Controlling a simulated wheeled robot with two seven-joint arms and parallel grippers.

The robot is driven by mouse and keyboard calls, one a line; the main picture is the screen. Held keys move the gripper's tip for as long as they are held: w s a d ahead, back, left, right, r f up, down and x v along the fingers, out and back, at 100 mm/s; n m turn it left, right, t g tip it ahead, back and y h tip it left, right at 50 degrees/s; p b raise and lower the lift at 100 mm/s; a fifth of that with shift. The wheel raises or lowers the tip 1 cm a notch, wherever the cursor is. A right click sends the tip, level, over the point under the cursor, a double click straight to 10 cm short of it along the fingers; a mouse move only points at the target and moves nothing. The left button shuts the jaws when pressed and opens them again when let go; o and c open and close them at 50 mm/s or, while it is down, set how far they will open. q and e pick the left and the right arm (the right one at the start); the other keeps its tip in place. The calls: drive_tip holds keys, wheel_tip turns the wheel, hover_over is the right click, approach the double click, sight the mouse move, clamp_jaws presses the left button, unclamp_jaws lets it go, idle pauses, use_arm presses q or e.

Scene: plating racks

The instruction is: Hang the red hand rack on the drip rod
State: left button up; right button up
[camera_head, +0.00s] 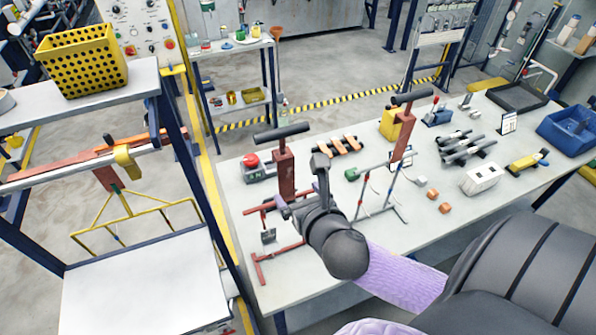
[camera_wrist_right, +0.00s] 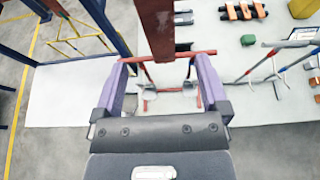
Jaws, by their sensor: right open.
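The red hand rack (camera_head: 286,172) stands on the table, with a red post, a black T-handle on top, and thin red bars below. Its post also shows in the right wrist view (camera_wrist_right: 156,30). My right gripper (camera_head: 299,192) is open at the post. In the wrist view its purple fingers (camera_wrist_right: 162,66) are spread to either side of the post, with gaps visible. The gripper hides part of the rack's lower frame. The drip rod (camera_head: 45,176) is the pale rod on the left stand, where a yellow rack (camera_head: 130,212) hangs. My left gripper is not in view.
A second hand rack (camera_head: 402,142) with a grey frame stands to the right on the table. Small blocks, tools and a blue bin (camera_head: 570,128) lie beyond. A yellow basket (camera_head: 84,60) sits on the stand's shelf. A floor gap separates stand and table.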

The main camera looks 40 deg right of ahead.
sight(287, 171)
drive_tip(key=x, duration=0.9)
drive_tip(key=shift+w+d+f+b, duration=0.1)
drive_tip(key=shift+w+f+b, duration=0.1)
drive_tip(key=shift+w+b, duration=0.15)
drive_tip(key=shift+s, duration=0.1)
clamp_jaws()
idle(0.6)
idle(0.5)
drive_tip(key=shift+r, duration=0.15)
drive_tip(key=shift+r+p, duration=1.15)
drive_tip(key=shift+p, duration=0.3)
